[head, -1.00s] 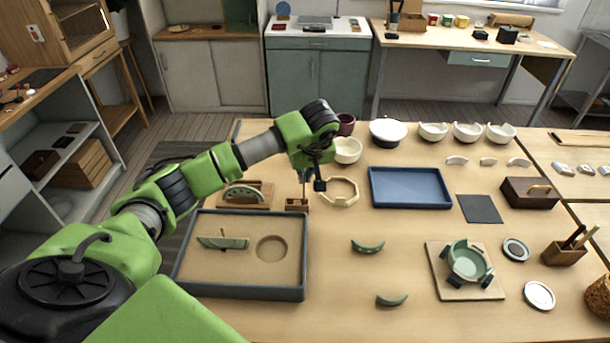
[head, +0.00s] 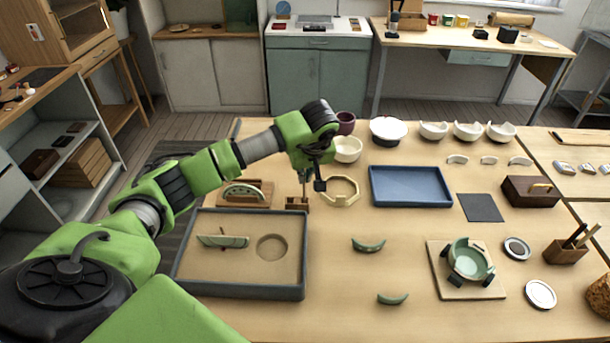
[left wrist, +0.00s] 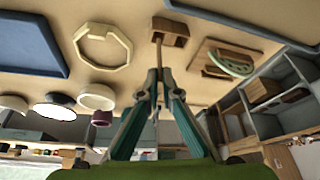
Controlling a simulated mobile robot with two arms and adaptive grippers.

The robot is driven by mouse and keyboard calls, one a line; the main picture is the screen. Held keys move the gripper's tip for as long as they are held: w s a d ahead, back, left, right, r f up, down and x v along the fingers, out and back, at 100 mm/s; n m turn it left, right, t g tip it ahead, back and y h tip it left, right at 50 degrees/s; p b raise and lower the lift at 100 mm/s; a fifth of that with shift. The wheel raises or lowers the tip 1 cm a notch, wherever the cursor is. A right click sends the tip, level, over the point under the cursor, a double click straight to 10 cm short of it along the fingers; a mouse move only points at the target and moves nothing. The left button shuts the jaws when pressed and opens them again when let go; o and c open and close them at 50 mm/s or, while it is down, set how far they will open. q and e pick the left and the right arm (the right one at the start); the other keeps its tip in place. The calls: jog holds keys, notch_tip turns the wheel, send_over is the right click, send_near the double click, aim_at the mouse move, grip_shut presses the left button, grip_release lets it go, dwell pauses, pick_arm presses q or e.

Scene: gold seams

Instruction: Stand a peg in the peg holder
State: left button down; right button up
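The peg holder (head: 291,204) is a small brown wooden block on the table, right of the grey tray's upper corner. It also shows at the top of the left wrist view (left wrist: 178,32). My left gripper (head: 304,177) points down above it. In the left wrist view, its fingertips (left wrist: 156,76) are closed on a thin peg (left wrist: 158,55). The peg's far end reaches to the holder's block in that view. In the head view the peg (head: 304,190) is upright over the holder; whether its lower end is inside a hole cannot be told. My right gripper is not in view.
A pale octagonal ring (head: 352,200) lies close right of the holder. A wooden stand with a green shard (head: 243,192) is close left. The grey tray (head: 303,292) is in front. A blue tray (head: 410,203) lies farther right. Bowls (head: 347,152) stand behind.

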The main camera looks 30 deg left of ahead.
pick_arm(q)
jog(key=shift+f+b, duration=1.75)
jog(key=shift+f, duration=0.45)
dwell(1.6)
jog(key=c, duration=2.2)
grip_release()
jog(key=o, duration=0.5)
jog(key=shift+r, duration=0.1)
notch_tip(320, 180, up, 6)
jog(key=p, duration=0.3)
jog(key=shift+p, duration=0.4)
